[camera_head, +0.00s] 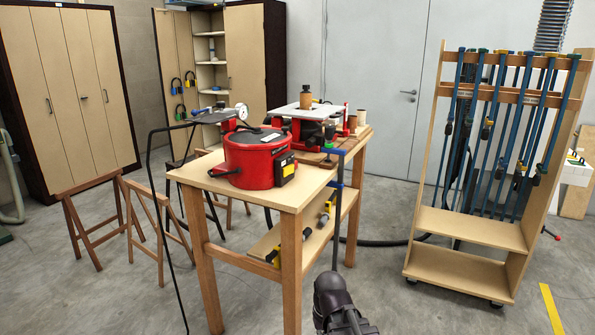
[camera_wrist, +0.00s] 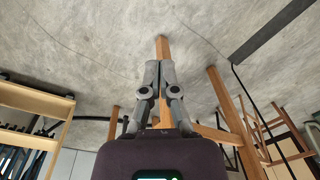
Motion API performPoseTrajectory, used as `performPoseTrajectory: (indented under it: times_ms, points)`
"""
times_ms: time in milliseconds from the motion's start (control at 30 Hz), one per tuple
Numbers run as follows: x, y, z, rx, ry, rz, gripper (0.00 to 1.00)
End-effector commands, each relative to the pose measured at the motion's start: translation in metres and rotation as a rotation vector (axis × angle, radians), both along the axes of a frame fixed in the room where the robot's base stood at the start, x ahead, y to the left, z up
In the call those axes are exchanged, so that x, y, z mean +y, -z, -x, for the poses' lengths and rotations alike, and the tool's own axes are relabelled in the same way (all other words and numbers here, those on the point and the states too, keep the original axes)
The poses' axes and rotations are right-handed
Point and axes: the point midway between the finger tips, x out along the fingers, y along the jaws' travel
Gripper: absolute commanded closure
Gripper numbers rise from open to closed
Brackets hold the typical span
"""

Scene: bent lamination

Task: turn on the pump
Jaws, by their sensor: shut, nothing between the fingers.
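The pump is most likely the red round pot-like unit (camera_head: 262,158) with a black and yellow box (camera_head: 284,168) on its front right side and a pressure gauge (camera_head: 242,111) above it. It stands on the wooden workbench (camera_head: 315,185) in the head view. No switch can be made out at this size. In the head view only my dark arm shows at the bottom, below and in front of the bench. My gripper (camera_wrist: 153,90) is shut and empty in the wrist view, with bench legs behind it. The pump is not in the wrist view.
A red machine with a white top (camera_head: 305,112) stands behind the pump. A blue-handled clamp (camera_head: 337,200) hangs at the bench's right edge. A clamp rack (camera_head: 465,265) stands right, wooden trestles (camera_head: 95,225) left.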

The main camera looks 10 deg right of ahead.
Motion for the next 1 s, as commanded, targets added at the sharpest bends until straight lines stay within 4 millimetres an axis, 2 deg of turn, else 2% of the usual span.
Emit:
performPoseTrajectory:
  times_ms: [267, 400, 567, 767, 1000]
  points:
    - [0.013, -0.033, -0.065, -0.083, 0.070, -0.244, 1.00]
    - [0.019, -0.061, -0.111, -0.153, 0.128, -0.426, 1.00]
    - [0.016, -0.102, -0.165, -0.239, 0.208, -0.639, 1.00]
    - [-0.004, -0.163, -0.232, -0.354, 0.324, -0.899, 1.00]
    - [-0.051, -0.238, -0.302, -0.487, 0.475, -1.193, 1.00]
